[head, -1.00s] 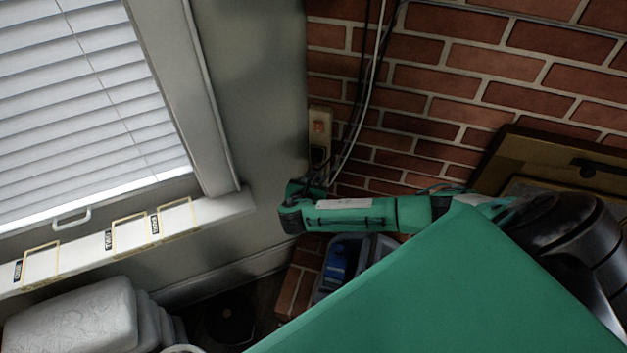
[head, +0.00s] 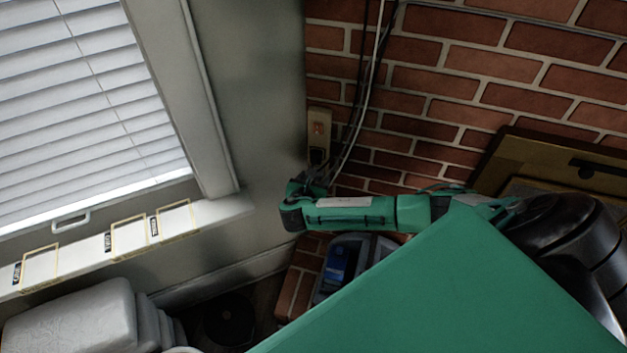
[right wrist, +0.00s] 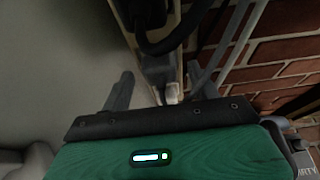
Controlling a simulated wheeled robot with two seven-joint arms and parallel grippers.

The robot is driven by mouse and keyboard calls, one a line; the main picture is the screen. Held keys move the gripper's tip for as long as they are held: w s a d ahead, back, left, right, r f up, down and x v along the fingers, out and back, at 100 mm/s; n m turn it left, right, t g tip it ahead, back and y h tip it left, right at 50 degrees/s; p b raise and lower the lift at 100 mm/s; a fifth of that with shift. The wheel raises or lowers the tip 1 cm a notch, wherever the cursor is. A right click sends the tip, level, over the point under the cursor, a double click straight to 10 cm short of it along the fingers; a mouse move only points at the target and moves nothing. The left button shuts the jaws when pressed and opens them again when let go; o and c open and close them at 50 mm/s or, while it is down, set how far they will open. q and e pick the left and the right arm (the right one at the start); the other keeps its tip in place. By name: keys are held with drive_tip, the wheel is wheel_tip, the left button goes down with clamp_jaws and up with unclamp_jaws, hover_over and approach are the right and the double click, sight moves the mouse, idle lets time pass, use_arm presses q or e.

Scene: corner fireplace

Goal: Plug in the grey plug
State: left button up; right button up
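The beige wall outlet (head: 319,125) is on the brick wall beside the corner in the head view; my right gripper is just below it. In the right wrist view, the outlet's face (right wrist: 130,12) runs down from the top, with a black plug and its cable (right wrist: 155,28) at it. A small light grey piece, possibly the grey plug (right wrist: 172,93), shows between the fingers of my right gripper (right wrist: 165,85). The fingers stand apart, with gaps beside that piece, and do not visibly clamp it. My left gripper is out of view.
Black and white cables (head: 362,95) hang down the brick wall past the outlet. A window sill (head: 120,240) is at left. A grey bin with a blue item (head: 340,268) stands below my right arm. A wooden-framed panel (head: 545,165) leans at right.

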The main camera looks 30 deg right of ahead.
use_arm(q)
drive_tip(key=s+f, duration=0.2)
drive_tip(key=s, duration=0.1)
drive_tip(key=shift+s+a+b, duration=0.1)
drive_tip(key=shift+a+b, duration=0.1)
drive_tip(key=shift+b, duration=0.1)
use_arm(e)
drive_tip(key=v, duration=1.4)
drive_tip(key=shift+d, duration=0.1)
